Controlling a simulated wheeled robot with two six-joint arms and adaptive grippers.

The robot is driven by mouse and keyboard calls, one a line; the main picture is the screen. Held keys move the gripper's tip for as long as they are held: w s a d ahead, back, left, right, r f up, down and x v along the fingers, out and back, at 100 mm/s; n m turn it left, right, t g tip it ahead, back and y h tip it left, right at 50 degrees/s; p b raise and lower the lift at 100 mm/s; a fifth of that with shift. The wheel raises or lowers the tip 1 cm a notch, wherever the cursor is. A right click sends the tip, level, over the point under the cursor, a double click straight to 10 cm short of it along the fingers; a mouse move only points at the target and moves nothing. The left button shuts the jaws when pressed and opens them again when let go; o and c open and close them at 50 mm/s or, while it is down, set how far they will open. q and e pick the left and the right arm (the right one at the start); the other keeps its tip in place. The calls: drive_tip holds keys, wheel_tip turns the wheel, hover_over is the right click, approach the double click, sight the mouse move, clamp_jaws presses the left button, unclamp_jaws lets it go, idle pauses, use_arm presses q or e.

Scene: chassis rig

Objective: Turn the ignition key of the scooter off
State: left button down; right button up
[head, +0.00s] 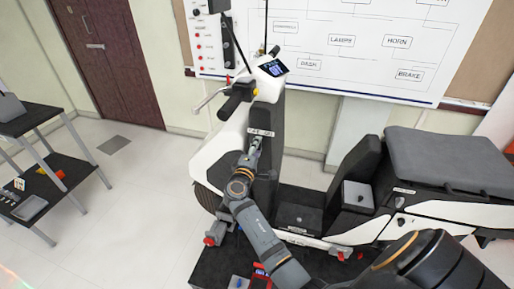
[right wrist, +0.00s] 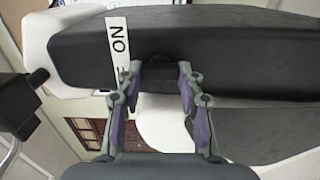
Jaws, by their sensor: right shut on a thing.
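The white and black scooter (head: 225,145) stands on a dark platform, its handlebar and lit display at the top. A white label (head: 261,132) sits on its dark front panel, and in the right wrist view the label (right wrist: 118,45) reads "ON", the rest being partly covered by a finger. My right gripper (head: 255,147) is at the panel just below the label. In the right wrist view my right gripper (right wrist: 160,72) is closed around the dark ignition key (right wrist: 160,64) at the panel. The key is mostly hidden, so its angle cannot be told. My left gripper is not in view.
A two-tier shelf (head: 62,160) with small items stands at the left. A wiring board (head: 340,55) hangs on the wall behind the scooter. The grey seat (head: 445,160) is at the right. Small red and grey items lie on the platform's front.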

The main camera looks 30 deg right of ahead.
idle(0.3)
drive_tip(key=o, duration=1.2)
drive_tip(key=shift+c, duration=0.2)
